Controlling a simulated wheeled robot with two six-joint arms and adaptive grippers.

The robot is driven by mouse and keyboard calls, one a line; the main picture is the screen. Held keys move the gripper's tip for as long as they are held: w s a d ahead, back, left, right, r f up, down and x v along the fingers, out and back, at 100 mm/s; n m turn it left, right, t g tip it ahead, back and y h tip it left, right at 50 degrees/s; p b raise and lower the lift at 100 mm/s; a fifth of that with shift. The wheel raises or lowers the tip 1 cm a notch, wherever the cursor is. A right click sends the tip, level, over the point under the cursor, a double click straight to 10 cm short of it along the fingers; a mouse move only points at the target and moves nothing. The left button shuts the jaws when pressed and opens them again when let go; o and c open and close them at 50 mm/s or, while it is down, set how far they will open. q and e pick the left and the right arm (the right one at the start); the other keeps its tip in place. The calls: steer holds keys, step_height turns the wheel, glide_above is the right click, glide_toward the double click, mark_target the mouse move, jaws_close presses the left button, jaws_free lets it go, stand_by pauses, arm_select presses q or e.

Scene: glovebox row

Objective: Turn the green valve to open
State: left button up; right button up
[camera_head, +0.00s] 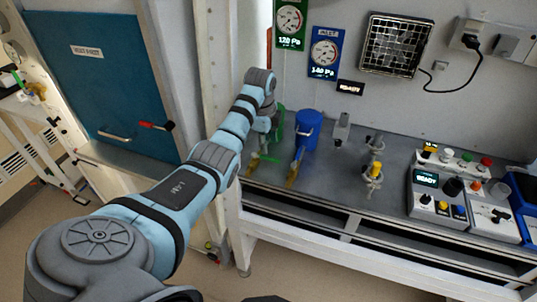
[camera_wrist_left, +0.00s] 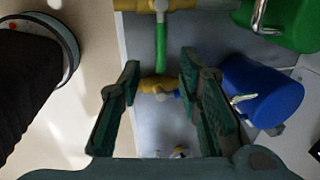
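The green valve's lever (camera_wrist_left: 160,45) shows in the left wrist view as a green bar hanging from a brass fitting (camera_wrist_left: 178,5). In the head view the green lever (camera_head: 264,158) is small, low on the bench's left end. My left gripper (camera_wrist_left: 160,60) is open, its two fingers apart, with the lever in the gap near the fingertips; I cannot tell if they touch it. In the head view my left gripper (camera_head: 268,135) hangs beside the green canister (camera_head: 277,125) and partly hides it. My right gripper is not in view.
A blue canister (camera_head: 308,124) with a brass valve (camera_head: 292,174) stands just right; it also shows in the wrist view (camera_wrist_left: 265,90). Further right are a yellow-topped fitting (camera_head: 375,170) and a control box (camera_head: 437,192). A teal door (camera_head: 95,75) is at left.

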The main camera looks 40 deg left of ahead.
mark_target(269, 158)
arm_select(q)
steer(key=f, duration=0.2)
steer(key=w+f+b, duration=0.1)
steer(key=f, duration=0.4)
steer(key=shift+w+a+f+b, duration=0.2)
steer(key=shift+w+a+b, duration=0.05)
steer(key=shift+b, duration=0.1)
steer(key=shift+c, duration=0.3)
jaws_close()
